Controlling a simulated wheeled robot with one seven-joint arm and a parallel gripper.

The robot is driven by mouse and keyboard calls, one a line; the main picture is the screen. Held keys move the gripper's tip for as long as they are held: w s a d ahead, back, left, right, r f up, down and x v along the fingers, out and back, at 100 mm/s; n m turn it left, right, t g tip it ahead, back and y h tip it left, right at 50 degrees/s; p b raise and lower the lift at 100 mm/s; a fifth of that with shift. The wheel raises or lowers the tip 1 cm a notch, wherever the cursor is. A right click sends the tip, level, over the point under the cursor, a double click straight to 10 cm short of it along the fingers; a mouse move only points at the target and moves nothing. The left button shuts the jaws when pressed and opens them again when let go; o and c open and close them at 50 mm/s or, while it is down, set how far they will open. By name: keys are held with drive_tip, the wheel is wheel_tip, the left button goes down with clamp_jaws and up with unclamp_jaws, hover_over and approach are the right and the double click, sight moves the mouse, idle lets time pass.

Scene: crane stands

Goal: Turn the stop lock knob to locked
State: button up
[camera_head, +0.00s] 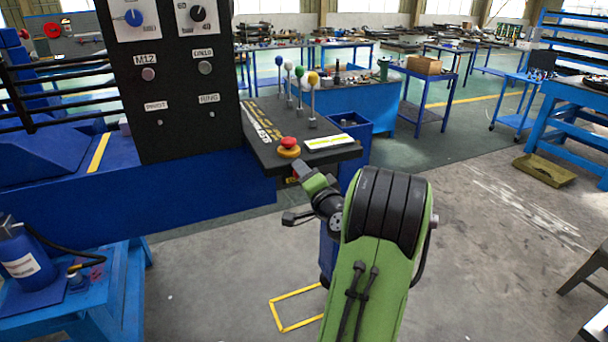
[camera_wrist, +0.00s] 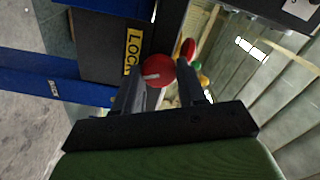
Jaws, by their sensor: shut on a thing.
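The stop lock knob (camera_wrist: 159,70) is a round red knob with a white pointer line on its face, in the middle of the wrist view. The line lies roughly level in that view, on the left part of the face. My gripper (camera_wrist: 160,78) has one finger on each side of the knob and is shut on it. In the head view my gripper (camera_head: 300,174) is at the console's front edge, below the red mushroom button, and mostly hides the knob.
The red mushroom button (camera_head: 289,144) on a yellow base sits just above my gripper on the black console top (camera_head: 262,148). Several levers with coloured balls (camera_head: 313,80) stand behind it. A tall black panel (camera_head: 175,100) rises at left.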

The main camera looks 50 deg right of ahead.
drive_tip(key=m+p, duration=0.1)
drive_tip(key=m, duration=0.3)
drive_tip(key=shift+f+m, duration=0.1)
drive_tip(key=shift+m, duration=0.3)
idle(0.4)
drive_tip(key=o, duration=1)
drive_tip(key=b+v, duration=0.6)
drive_tip(key=v, duration=0.9)
drive_tip(key=shift+s+a+b, duration=0.2)
drive_tip(key=shift+s+b, duration=0.1)
drive_tip(key=shift+s, duration=0.05)
